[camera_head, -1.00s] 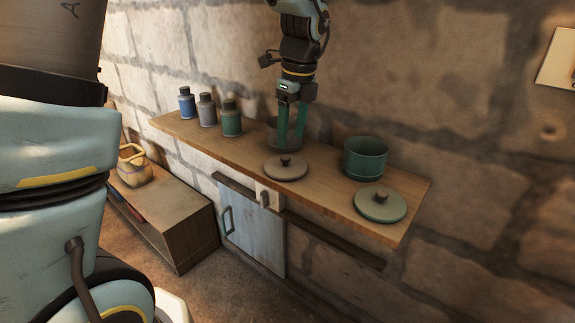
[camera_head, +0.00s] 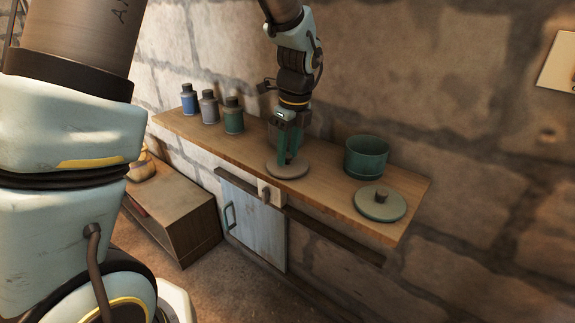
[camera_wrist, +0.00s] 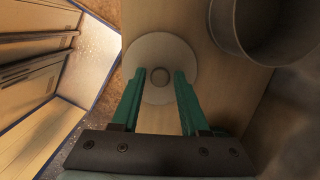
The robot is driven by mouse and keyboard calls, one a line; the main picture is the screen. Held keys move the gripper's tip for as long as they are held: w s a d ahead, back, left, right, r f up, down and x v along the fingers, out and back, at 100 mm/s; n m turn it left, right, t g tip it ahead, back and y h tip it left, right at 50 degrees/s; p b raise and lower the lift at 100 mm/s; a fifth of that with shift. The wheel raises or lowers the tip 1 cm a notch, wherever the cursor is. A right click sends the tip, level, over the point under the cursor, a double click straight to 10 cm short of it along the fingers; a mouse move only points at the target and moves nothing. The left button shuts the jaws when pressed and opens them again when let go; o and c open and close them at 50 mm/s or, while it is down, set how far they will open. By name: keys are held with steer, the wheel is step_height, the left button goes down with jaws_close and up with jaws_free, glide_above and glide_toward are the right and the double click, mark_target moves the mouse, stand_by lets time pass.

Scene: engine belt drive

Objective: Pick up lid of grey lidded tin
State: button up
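The grey lid (camera_head: 288,173) lies flat on the wooden shelf, near its front edge; it also shows in the wrist view (camera_wrist: 160,44). Its round knob (camera_wrist: 160,76) stands at its middle. My gripper (camera_head: 288,160) points down over the lid. In the wrist view my gripper (camera_wrist: 160,74) is open, with one green finger on each side of the knob and gaps between. The grey tin (camera_wrist: 247,40) stands open beside the lid at upper right; in the head view it is mostly hidden behind my gripper.
A green pot (camera_head: 366,158) and its green lid (camera_head: 379,206) are on the shelf's right end. Blue (camera_head: 189,99), grey (camera_head: 209,107) and green (camera_head: 233,116) bottles stand at the left. A stone wall (camera_head: 420,90) runs behind. A cabinet door (camera_head: 250,222) hangs below.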

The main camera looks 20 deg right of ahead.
jaws_close()
steer(key=shift+r, duration=0.1)
stand_by(0.3)
